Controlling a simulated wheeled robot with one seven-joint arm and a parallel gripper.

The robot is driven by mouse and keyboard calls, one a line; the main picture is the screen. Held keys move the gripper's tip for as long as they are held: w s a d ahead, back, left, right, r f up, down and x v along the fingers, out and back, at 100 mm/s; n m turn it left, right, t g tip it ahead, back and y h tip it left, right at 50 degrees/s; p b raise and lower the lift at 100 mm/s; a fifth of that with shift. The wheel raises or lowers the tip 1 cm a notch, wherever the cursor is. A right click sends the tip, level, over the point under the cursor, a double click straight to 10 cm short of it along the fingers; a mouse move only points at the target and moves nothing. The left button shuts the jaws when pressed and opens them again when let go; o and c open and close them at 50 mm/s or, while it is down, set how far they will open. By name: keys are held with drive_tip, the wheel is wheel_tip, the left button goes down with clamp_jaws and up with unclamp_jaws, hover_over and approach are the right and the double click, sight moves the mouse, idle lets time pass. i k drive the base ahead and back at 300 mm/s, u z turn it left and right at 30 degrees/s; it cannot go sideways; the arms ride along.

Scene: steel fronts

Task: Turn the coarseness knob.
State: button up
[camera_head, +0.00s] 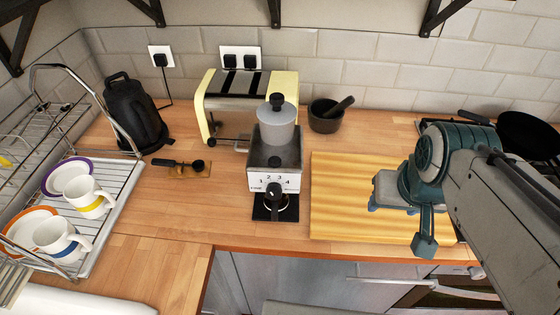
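The coffee grinder (290,154) stands on the wooden counter, a grey box with a pale front plate marked with numbers and a round grey hopper (278,124) with a black top. The black coarseness knob (274,191) sits low on the front plate, below the numbers. Its exact pointing is too small to read. My gripper (392,208) hangs over the cutting board, right of the grinder and well apart from the knob. Its blue fingertips look spread, with nothing seen between them.
A yellow cutting board (335,190) lies right of the grinder. A cream toaster (238,100) stands behind, with a dark mortar (326,117) beside it. The counter just left of the grinder is clear.

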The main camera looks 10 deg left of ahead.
sight(274, 191)
drive_tip(key=u, duration=0.8)
drive_tip(key=k, duration=1.4)
drive_tip(key=z, duration=0.55)
drive_tip(key=i, duration=1)
